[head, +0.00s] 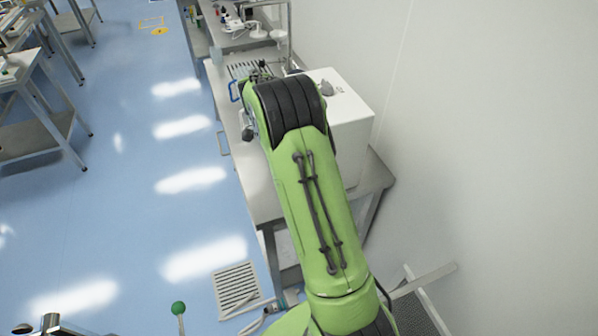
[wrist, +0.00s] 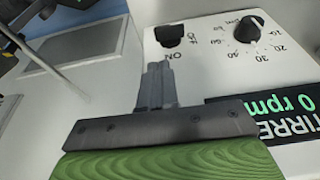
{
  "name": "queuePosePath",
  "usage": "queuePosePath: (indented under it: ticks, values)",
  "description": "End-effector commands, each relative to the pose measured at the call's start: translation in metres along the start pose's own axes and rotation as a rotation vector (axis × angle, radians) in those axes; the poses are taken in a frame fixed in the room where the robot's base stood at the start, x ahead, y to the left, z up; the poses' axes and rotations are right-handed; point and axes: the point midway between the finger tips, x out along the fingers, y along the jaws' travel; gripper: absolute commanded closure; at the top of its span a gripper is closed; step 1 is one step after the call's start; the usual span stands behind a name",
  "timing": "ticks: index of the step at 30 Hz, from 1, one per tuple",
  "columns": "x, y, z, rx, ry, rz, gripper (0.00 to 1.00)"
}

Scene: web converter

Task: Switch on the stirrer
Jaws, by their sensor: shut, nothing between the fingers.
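The stirrer's white front panel (wrist: 208,60) fills the right of the wrist view. It has a black switch (wrist: 169,36) with "ON" printed below it. A round black knob (wrist: 249,28) sits to its right, among printed numbers. A dark display (wrist: 265,110) reads "0 rpm" in green. My gripper (wrist: 158,66) is shut and empty. Its fingertips appear just below the switch and the "ON" print; I cannot tell if they touch the panel. In the head view my green arm hides the gripper and the panel.
In the head view a white box (head: 350,130) stands on the bench (head: 258,190) beside my arm. A white wall (head: 480,130) rises close on the right. Blue floor (head: 130,220) is open on the left. The wrist view shows a thin rod (wrist: 40,58) at the left.

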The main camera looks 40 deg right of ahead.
Motion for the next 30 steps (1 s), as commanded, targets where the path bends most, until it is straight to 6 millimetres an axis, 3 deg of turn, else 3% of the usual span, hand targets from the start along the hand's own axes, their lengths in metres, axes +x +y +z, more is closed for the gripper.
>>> queuePosePath:
  ticks: [6,12,30]
  values:
    - [0.050,0.001,0.000,-0.001,-0.001,0.005,1.00]
    - [0.080,0.000,0.009,-0.002,-0.001,0.002,1.00]
    - [0.090,-0.005,0.014,0.003,-0.001,-0.017,1.00]
